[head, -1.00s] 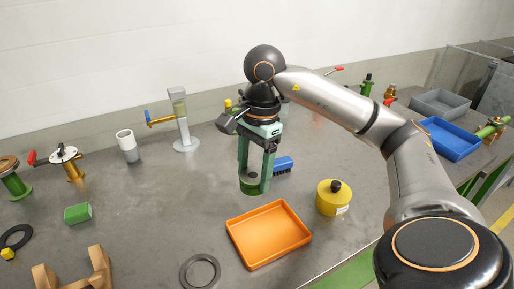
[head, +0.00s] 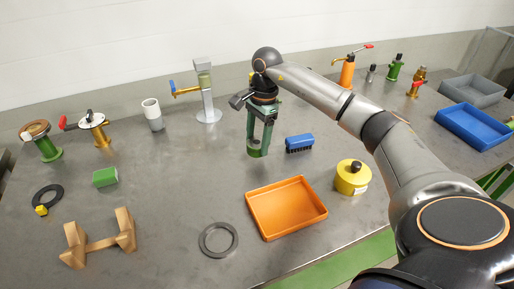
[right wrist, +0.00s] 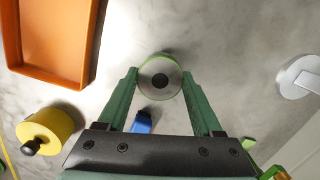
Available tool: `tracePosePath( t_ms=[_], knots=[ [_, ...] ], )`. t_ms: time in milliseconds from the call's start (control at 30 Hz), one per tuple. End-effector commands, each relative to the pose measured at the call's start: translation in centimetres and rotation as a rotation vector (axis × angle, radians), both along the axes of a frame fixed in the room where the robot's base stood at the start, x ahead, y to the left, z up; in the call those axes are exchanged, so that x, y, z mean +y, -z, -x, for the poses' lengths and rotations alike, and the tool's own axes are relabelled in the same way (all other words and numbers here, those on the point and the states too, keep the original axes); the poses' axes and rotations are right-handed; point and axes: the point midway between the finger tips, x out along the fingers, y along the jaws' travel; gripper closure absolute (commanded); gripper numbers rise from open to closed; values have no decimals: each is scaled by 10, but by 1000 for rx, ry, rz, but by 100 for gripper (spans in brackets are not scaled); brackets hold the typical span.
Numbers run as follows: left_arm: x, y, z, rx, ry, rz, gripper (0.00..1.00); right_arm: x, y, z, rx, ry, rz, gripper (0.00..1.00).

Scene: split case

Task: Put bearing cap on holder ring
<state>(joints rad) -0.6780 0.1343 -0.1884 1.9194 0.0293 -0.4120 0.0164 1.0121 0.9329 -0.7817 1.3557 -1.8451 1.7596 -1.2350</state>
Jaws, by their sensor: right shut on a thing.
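My right gripper (head: 258,150) is shut on a round green piece with a grey face and dark centre, which I take to be the bearing cap (right wrist: 160,78). In the right wrist view the cap sits between the two green fingertips. In the head view it hangs above the table, left of the blue brush, and the fingers partly hide it. A flat grey ring (head: 218,240), which may be the holder ring, lies on the table left of the orange tray. A darker ring (head: 47,197) lies at far left, with a yellow cube at its edge. My left gripper is not in view.
An orange tray (head: 286,208), a yellow knobbed cylinder (head: 352,178) and a blue brush (head: 299,143) are near the gripper. A wooden stand (head: 98,240) and green block (head: 105,178) stand left. A grey-based tap (head: 205,92) stands behind. The table centre-left is clear.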

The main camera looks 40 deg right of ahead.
Motion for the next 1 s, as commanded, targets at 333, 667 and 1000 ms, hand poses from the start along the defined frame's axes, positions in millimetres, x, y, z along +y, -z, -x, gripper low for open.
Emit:
tracePosePath(
  t_ms=[333, 667, 1000],
  knots=[
    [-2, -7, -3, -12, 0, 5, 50, -2, 35, -5, 2, 1, 0, 100],
    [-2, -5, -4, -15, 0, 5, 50, -2, 40, -5, -1, 0, 1, 100],
    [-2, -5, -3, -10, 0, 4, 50, -2, 40, -5, 1, 1, 1, 3]
  ],
)
